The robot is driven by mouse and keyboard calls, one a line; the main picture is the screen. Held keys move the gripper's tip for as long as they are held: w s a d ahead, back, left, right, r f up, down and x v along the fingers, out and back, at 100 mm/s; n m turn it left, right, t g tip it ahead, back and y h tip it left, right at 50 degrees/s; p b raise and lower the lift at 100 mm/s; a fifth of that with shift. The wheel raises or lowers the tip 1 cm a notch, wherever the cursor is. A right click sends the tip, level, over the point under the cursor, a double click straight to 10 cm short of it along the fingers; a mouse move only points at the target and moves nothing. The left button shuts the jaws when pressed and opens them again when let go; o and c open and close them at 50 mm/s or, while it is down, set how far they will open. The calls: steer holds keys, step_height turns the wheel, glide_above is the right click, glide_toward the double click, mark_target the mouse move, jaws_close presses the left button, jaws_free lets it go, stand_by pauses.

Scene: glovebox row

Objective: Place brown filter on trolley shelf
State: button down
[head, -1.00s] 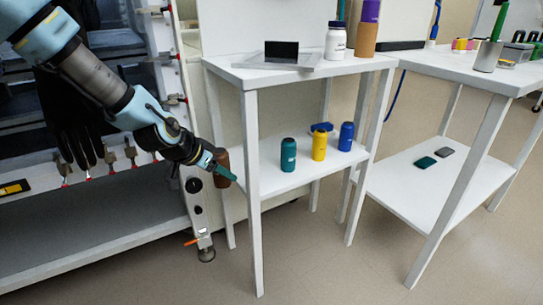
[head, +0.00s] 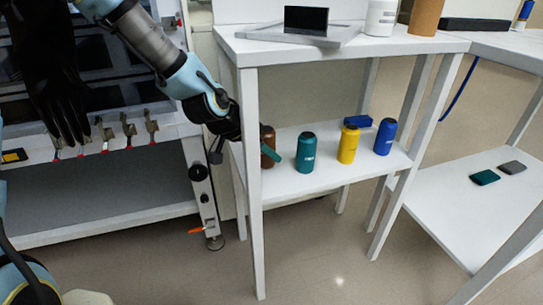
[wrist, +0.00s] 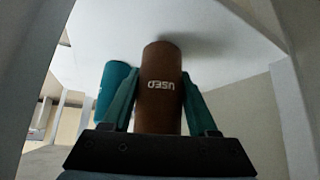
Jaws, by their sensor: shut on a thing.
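The brown filter (head: 268,148) is upright at the left end of the white trolley's lower shelf (head: 325,180), just behind the front left leg. In the wrist view the brown filter (wrist: 161,75) shows the word "USED". My gripper (wrist: 159,92) is shut on it, with a teal finger on each side. The filter's end is at or very close to the white shelf surface; I cannot tell whether it touches. A teal filter (head: 305,153) stands just to the right, apart from the brown one.
A yellow filter (head: 348,144), a blue filter (head: 385,137) and a blue item (head: 358,121) are farther right on the shelf. The trolley's front left leg (head: 252,215) is close to my wrist. The top shelf (head: 260,48) is overhead, holding a laptop (head: 306,22).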

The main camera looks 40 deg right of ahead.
steer(key=shift+f, duration=0.6)
steer(key=shift+r, duration=0.15)
steer(key=shift+c, duration=2.3)
jaws_free()
